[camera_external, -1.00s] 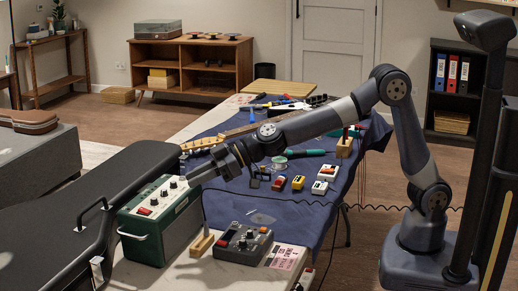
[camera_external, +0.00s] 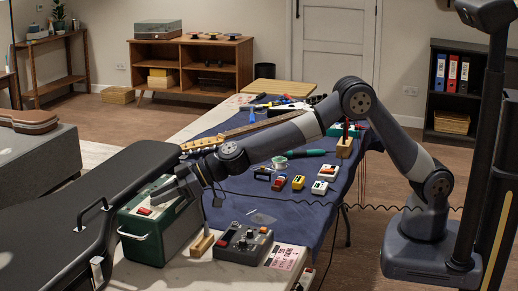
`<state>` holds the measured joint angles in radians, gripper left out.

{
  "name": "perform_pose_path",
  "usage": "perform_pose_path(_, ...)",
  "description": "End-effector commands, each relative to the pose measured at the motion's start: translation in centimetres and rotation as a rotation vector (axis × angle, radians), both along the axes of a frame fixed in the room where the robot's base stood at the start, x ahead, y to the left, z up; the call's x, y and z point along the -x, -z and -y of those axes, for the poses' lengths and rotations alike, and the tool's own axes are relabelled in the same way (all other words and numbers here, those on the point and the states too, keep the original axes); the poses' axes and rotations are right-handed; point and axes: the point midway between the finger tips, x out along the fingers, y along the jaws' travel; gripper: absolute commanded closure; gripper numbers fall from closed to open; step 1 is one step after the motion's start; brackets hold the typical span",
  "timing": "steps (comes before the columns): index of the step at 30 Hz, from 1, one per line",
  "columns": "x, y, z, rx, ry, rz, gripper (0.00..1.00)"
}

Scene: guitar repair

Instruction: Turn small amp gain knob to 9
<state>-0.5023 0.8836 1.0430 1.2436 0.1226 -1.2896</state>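The small amp (camera_external: 180,236) is a dark green box with a light control panel on top and a pale carry handle at its front. It stands at the left end of the table, beside the black case. A red switch (camera_external: 144,211) shows at the near end of the panel. My gripper (camera_external: 160,193) is low over the panel, just beyond the red switch, and covers most of the knobs. I cannot tell which knob it is at, whether it touches one, or whether its fingers are open or shut. The gain knob and its setting cannot be read.
A black case (camera_external: 60,208) lies left of the amp. A wooden block with an upright rod (camera_external: 201,243) and a grey pedal with knobs (camera_external: 243,243) stand close right of it. Small pedals (camera_external: 298,182) and tools lie farther back on the blue cloth (camera_external: 300,215).

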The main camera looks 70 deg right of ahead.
Motion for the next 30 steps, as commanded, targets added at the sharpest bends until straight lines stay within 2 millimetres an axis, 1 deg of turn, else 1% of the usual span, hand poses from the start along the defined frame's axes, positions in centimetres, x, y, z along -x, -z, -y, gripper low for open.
perform_pose_path(7, -0.01, 0.02, -0.02, 0.000, 0.000, 0.000, 0.74)
perform_pose_path(15, -0.01, 0.02, -0.01, 0.000, 0.000, 0.000, 0.96)
perform_pose_path(17, -0.01, 0.03, -0.01, 0.000, 0.000, 0.000, 1.00)
perform_pose_path(30, 0.06, -0.10, -0.14, 0.003, 0.034, -0.005, 1.00)
